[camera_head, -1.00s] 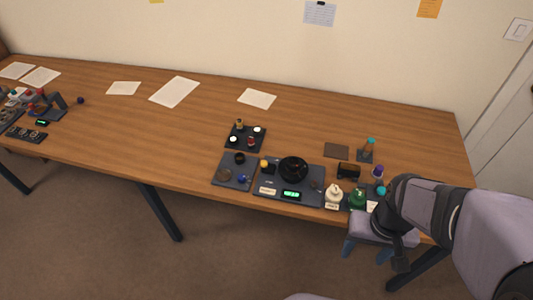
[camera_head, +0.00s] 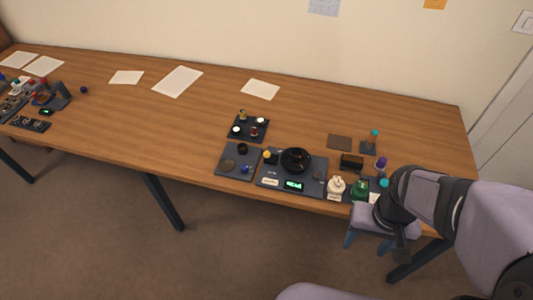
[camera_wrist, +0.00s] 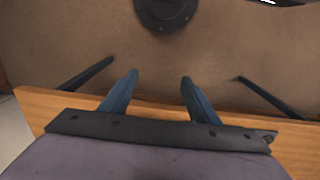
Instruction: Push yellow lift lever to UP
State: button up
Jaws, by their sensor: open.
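A small yellow knob (camera_head: 267,154), which looks like the lift lever's tip, stands at the back left corner of a dark grey station (camera_head: 311,190) near the table's front edge. It is too small to tell the lever's position. A black round bowl-like part (camera_head: 296,160) sits on the station, just right of the knob. My gripper (camera_head: 367,243) is open and empty, well right of the lever and beyond the table's front edge. The lever is not in the wrist view.
A grey tray (camera_head: 229,173) and a black tray (camera_head: 247,137) with small parts adjoin the station's left. A cream bottle (camera_head: 336,187) and a green bottle (camera_head: 360,190) stand between station and my arm. The table's middle is clear.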

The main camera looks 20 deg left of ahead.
aim_at(268, 156)
jog(key=c, duration=0.5)
jog(key=shift+o, duration=0.2)
jog(key=w+a+f+n+t+y+b, duration=0.1)
jog(key=w+a+f+t+b, duration=0.2)
jog(key=w+a, duration=0.3)
jog(key=w+a+f+n+t+y+b, duration=0.1)
jog(key=w+a+t, duration=0.4)
jog(key=a, duration=0.7)
jog(key=w+a+f+n+t+y+b, duration=0.1)
jog(key=w+a+f+t+b, duration=0.3)
jog(key=a, duration=0.6)
jog(key=shift+w+f+n+y+b, duration=0.15)
jog(key=shift+w+f+n+b, duration=0.3)
jog(key=shift+w, duration=0.5)
jog(key=shift+w+f+n+y+b, duration=0.2)
jog(key=shift+w+f+b, duration=0.25)
jog(key=shift+w+f, duration=0.35)
jog(key=shift+w+a+r+t+b, duration=0.15)
jog(key=shift+w+t+b, duration=0.1)
jog(key=shift+t+b, duration=0.35)
jog(key=shift+w+r+m+t+b, duration=0.15)
jog(key=shift+r+m+t+b, duration=0.1)
jog(key=shift+m+t+b, duration=0.6)
jog(key=shift+r+t+y+b, duration=0.35)
jog(key=shift+t+b, duration=0.45)
jog(key=shift+t, duration=0.05)
jog(key=shift+s+r+m+t, duration=0.25)
jog(key=shift+r+m+t, duration=0.05)
jog(key=shift+r+t, duration=0.15)
